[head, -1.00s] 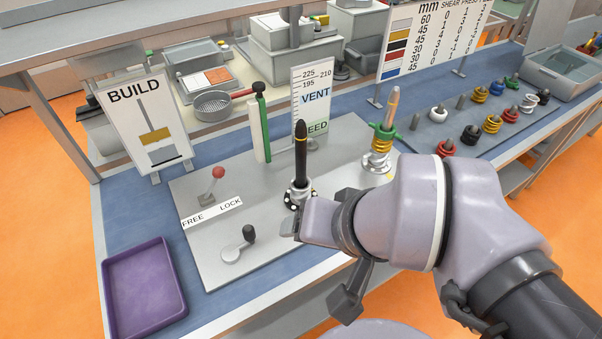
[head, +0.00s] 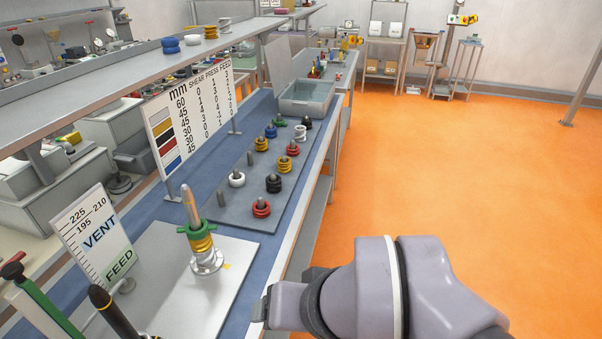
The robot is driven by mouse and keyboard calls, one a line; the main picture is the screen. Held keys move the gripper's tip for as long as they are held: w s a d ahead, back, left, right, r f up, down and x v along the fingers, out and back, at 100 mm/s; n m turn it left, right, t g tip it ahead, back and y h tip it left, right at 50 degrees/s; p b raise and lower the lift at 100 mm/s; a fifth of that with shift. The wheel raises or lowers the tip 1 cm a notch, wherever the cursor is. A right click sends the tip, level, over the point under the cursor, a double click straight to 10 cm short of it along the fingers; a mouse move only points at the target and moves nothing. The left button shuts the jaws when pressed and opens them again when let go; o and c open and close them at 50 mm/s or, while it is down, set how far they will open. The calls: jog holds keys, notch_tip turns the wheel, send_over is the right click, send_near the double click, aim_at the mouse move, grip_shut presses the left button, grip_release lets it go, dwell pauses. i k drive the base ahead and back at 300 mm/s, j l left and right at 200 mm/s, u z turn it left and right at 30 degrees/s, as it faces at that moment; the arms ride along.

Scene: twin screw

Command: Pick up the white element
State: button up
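A white ring-shaped element (head: 237,180) sits around a peg on the grey peg board (head: 226,213), at its left side. A second whitish element (head: 285,163), taller and ribbed, sits on a peg at the board's right side. My gripper (head: 262,309) is at the bottom centre, in front of the board and apart from both elements. Only part of it shows, so its opening cannot be judged. Nothing is visible in it.
Red (head: 261,208), black (head: 273,183), yellow, blue and green elements sit on nearby pegs. A post with green and yellow pieces (head: 202,242) stands left of my gripper. The number board (head: 190,110) stands behind the pegs. A grey bin (head: 308,98) is beyond. Orange floor is clear at right.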

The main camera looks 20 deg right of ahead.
aim_at(240, 182)
jog(key=i+l+u, duration=0.6)
jog(key=l, duration=0.3)
jog(key=i+l+u, duration=0.2)
jog(key=l, duration=0.2)
jog(key=i+l+u, duration=0.4)
jog(key=l, duration=0.4)
jog(key=l+u, duration=0.2)
jog(key=l, duration=0.2)
